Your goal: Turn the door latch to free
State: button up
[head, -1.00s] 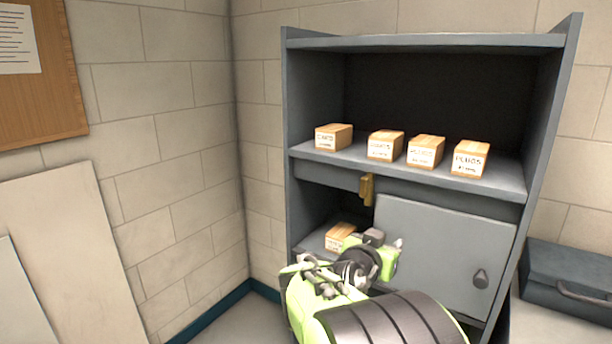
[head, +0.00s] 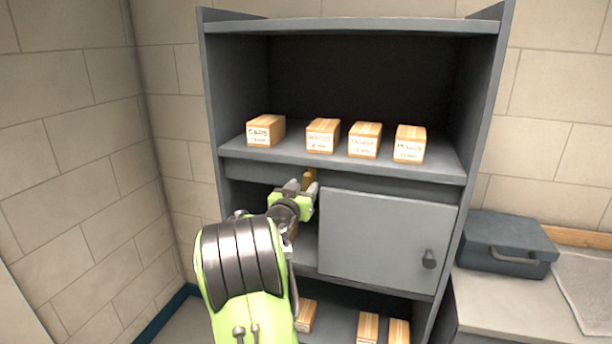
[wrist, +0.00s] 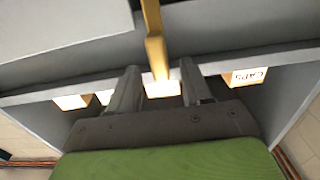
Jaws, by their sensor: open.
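The brass-yellow door latch (head: 309,176) hangs from the cabinet rail, by the upper left corner of the grey door (head: 385,240). The door is shut over the right part of the middle compartment. My gripper (head: 306,192) is at the latch and partly hides it in the head view. In the wrist view the latch (wrist: 153,35) comes down from the top edge, its end in line with the gap between the two open, parted fingers (wrist: 158,72). I cannot tell whether either finger touches it.
The grey cabinet's upper shelf (head: 345,160) holds several labelled boxes (head: 323,136). More boxes (head: 368,328) sit on the lowest shelf. The door has a dark knob (head: 429,258). A blue-grey case (head: 507,245) stands on the counter at right.

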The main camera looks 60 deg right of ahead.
aim_at(306, 183)
jog(key=d, duration=0.4)
jog(key=shift+w+d+p, duration=0.25)
jog(key=shift+w+p, duration=0.05)
jog(key=shift+p, duration=0.1)
grip_shut()
